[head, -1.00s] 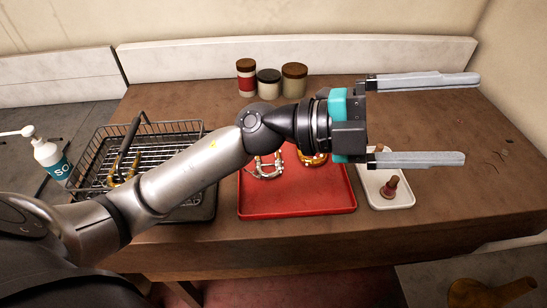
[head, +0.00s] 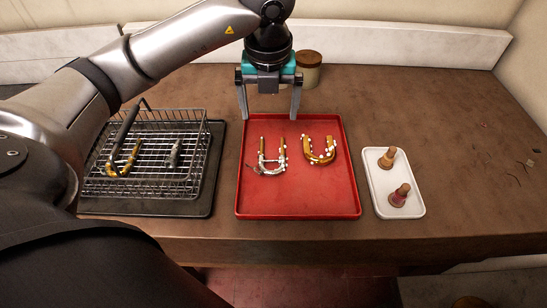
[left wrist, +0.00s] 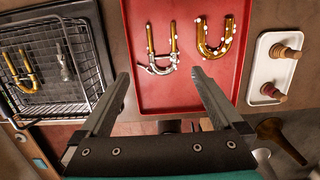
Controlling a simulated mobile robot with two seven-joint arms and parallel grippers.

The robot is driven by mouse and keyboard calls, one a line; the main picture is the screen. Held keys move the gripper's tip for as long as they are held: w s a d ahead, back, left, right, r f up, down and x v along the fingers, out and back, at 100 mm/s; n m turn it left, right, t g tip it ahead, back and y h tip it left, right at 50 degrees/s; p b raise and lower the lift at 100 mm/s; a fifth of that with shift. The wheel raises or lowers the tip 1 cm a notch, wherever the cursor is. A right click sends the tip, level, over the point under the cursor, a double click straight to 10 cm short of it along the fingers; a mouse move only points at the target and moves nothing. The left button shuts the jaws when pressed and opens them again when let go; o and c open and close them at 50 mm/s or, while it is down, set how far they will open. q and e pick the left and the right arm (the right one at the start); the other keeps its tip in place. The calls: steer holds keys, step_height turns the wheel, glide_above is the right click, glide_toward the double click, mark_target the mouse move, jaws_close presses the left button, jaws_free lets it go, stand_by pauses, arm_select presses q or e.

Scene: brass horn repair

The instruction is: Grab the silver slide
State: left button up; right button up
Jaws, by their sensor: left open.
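A U-shaped slide with a silver bow and brass-coloured legs (head: 270,166) lies in the left part of the red tray (head: 298,204). It also shows in the left wrist view (left wrist: 157,69). A brass-coloured U-shaped slide with white spots (head: 319,158) lies to its right in the same tray. My left gripper (head: 270,114) is open and empty, pointing down over the tray's far edge, with its fingers apart. In the left wrist view the silver-bowed slide appears beyond and between the fingertips (left wrist: 160,75). My right gripper is not in view.
A wire basket (head: 190,187) on a dark mat holds a brass U-shaped piece (head: 124,160) and a small grey piece (head: 174,154). A white tray (head: 392,209) with two small wooden-looking pieces stands right. A jar (head: 308,72) stands behind my gripper. The table's right side is mostly clear.

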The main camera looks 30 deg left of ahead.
arm_select(q)
glide_above(272, 157)
steer(key=f, duration=0.5)
steer(key=s+f, duration=0.1)
steer(key=f, duration=0.2)
steer(key=shift+f, duration=0.3)
steer(key=shift+w+d+f+p, duration=0.1)
steer(key=shift+w+f+p, duration=0.1)
steer(key=shift+f, duration=1.15)
steer(key=shift+w+d+f+p, duration=0.1)
steer(key=shift+f+p, duration=0.05)
steer(key=shift+f, duration=1.2)
steer(key=shift+c, duration=0.2)
steer(key=c, duration=1.1)
steer(key=shift+r, duration=0.15)
steer(key=shift+c, duration=0.2)
